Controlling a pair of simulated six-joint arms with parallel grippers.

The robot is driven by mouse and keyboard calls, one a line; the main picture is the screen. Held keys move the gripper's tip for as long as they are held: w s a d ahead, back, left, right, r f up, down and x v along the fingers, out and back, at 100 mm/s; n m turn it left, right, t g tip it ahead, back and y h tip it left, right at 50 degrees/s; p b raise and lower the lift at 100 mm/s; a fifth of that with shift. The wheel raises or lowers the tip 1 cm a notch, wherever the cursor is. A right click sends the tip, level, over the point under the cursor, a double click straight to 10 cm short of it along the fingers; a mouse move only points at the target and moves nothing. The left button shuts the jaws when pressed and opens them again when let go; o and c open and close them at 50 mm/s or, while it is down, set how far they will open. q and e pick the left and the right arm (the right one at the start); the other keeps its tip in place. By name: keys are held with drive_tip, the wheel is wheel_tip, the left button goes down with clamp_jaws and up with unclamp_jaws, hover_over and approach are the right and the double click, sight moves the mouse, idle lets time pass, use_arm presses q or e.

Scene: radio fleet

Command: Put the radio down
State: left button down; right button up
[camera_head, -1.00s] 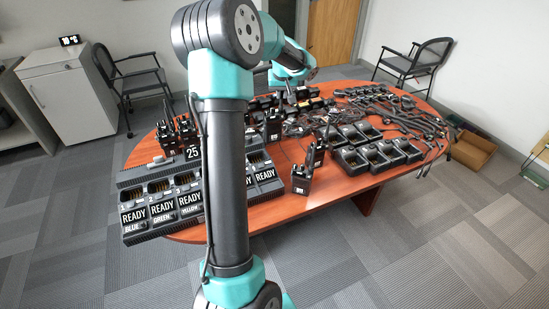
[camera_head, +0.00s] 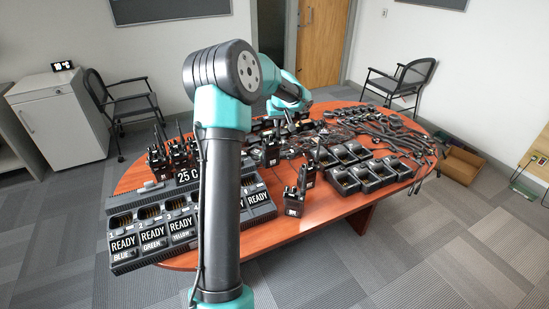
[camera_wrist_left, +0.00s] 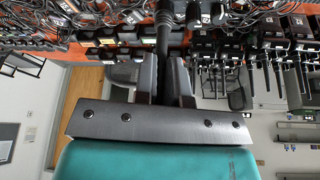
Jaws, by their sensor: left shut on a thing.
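My left gripper (camera_wrist_left: 163,82) is shut on a dark upright thing (camera_wrist_left: 163,35), seen between its two fingers in the left wrist view. It looks like a radio's antenna and upper part; the rest of it blends into the dark items behind. In the head view my left arm reaches over the far side of the table, and its fingertips are not clear there. A black radio (camera_head: 294,203) with a white label stands upright near the table's front edge. Another black radio (camera_head: 271,152) stands further back. My right gripper does not show.
A multi-slot charger (camera_head: 150,240) with READY signs lies along the front left of the wooden table (camera_head: 335,209). Several radios (camera_head: 178,152) stand behind it. Empty single chargers (camera_head: 374,176) fill the right middle. Cables and small items crowd the back. Bare wood shows along the front edge.

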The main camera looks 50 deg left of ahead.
sight(279, 128)
use_arm(q)
drive_tip(key=shift+f, duration=1.7)
drive_tip(key=shift+f, duration=2.6)
drive_tip(key=c, duration=1.2)
unclamp_jaws()
drive_tip(key=v, duration=1.2)
